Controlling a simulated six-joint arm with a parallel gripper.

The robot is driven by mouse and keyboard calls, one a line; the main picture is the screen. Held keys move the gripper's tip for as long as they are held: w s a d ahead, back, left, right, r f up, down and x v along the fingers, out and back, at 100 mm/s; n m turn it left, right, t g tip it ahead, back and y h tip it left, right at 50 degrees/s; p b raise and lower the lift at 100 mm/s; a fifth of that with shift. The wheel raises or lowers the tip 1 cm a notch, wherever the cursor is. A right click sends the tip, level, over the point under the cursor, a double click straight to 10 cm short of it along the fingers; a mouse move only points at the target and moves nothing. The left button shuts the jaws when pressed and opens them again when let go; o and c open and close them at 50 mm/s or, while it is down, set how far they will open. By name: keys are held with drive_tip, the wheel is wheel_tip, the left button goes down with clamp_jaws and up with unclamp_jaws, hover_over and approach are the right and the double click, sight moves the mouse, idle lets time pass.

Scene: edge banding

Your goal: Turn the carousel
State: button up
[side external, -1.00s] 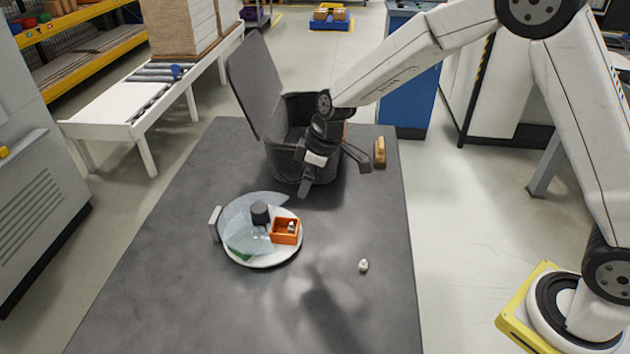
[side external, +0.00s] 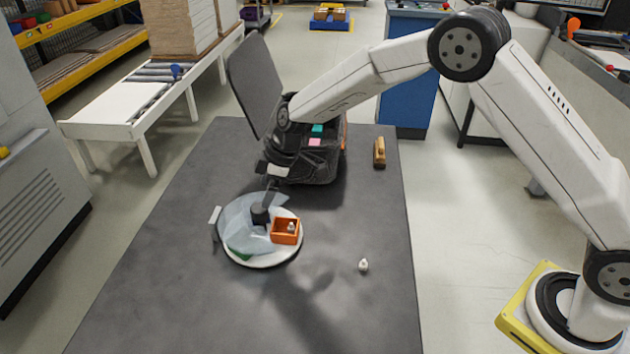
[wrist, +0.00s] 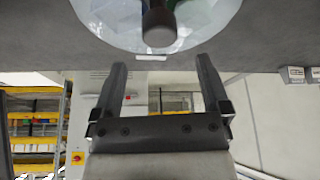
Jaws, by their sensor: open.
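The carousel (side external: 280,259) is a round white turntable on the grey table, with a translucent cover over much of it and a dark upright knob (side external: 260,214) at its middle. An orange box (side external: 285,231) with a small pale piece in it sits in the uncovered part; something green shows under the cover's front edge. In the wrist view the carousel (wrist: 205,22) and dark knob (wrist: 158,25) lie ahead of the fingers. My gripper (wrist: 161,64) is open and empty. In the side view my gripper (side external: 270,192) is just behind the knob; whether it touches is unclear.
A black bin (side external: 325,165) with its lid raised stands behind, with teal and pink pieces in it. A pale upright plate (side external: 214,215) stands at the carousel's left. A small white piece (side external: 363,265) and a brown brush-like object (side external: 379,153) lie right. The front table is clear.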

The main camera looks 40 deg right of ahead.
sight(259, 207)
drive_tip(key=shift+x, duration=3.2)
clamp_jaws()
